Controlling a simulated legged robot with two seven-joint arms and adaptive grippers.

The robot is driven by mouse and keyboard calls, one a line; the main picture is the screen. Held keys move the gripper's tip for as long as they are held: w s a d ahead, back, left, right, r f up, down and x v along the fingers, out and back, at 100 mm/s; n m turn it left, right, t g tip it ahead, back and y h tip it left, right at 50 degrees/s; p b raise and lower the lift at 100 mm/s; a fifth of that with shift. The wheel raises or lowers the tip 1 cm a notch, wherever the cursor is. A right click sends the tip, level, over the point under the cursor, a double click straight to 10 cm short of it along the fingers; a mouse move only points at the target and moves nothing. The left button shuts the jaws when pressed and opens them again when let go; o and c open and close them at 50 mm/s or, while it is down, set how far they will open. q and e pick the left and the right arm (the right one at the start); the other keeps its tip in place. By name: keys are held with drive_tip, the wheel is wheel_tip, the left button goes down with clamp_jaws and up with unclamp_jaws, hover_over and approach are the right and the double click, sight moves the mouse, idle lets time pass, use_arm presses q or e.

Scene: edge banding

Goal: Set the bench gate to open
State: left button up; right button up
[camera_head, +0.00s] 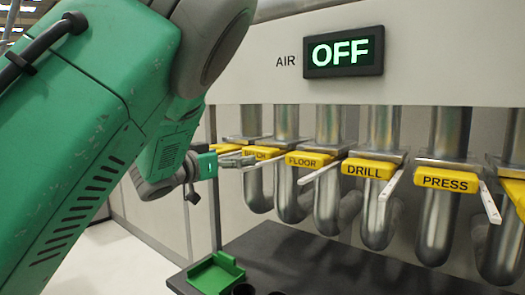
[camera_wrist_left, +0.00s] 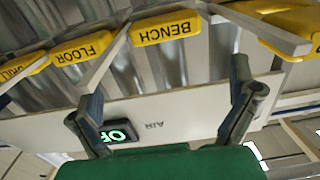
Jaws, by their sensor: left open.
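The BENCH gate has a yellow label (camera_head: 262,153) in the head view, on a pipe left of the FLOOR gate. A pale bar (camera_head: 264,162) runs from its right end toward my left gripper. My left gripper (camera_head: 238,159) is just left of the BENCH label, partly overlapping it in the picture. The wrist view shows the BENCH label (camera_wrist_left: 165,28) upside down, beyond and between the spread fingers of my left gripper (camera_wrist_left: 165,92). The bar (camera_wrist_left: 107,58) shows there too, near the left finger. The gripper is open and empty. I cannot tell if it touches the bar.
Gates labelled FLOOR (camera_head: 308,160), DRILL (camera_head: 368,169) and PRESS (camera_head: 447,182) stand to the right, each with a bar jutting forward. An AIR display (camera_head: 343,52) above reads OFF. A green tray (camera_head: 216,273) sits on the dark surface (camera_head: 320,262) below.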

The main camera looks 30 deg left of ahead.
sight(255, 151)
use_arm(q)
drive_tip(key=w, duration=0.5)
drive_tip(key=w+a, duration=0.1)
drive_tip(key=w, duration=0.1)
drive_tip(key=shift+w+a+f, duration=0.1)
drive_tip(key=shift+w+f, duration=0.05)
drive_tip(key=shift+f, duration=0.15)
drive_tip(key=w, duration=0.1)
drive_tip(key=w+d, duration=0.1)
drive_tip(key=w, duration=0.1)
drive_tip(key=shift+w+r+p, duration=0.1)
drive_tip(key=shift+w+p, duration=0.15)
drive_tip(key=shift+p, duration=0.15)
drive_tip(key=shift+w+d+r, duration=0.15)
drive_tip(key=shift+w+d, duration=0.15)
drive_tip(key=shift+d, duration=0.05)
use_arm(e)
drive_tip(key=shift+a+r, duration=0.15)
drive_tip(key=shift+r, duration=0.35)
use_arm(q)
drive_tip(key=shift+a, duration=0.1)
use_arm(e)
drive_tip(key=shift+a, duration=0.1)
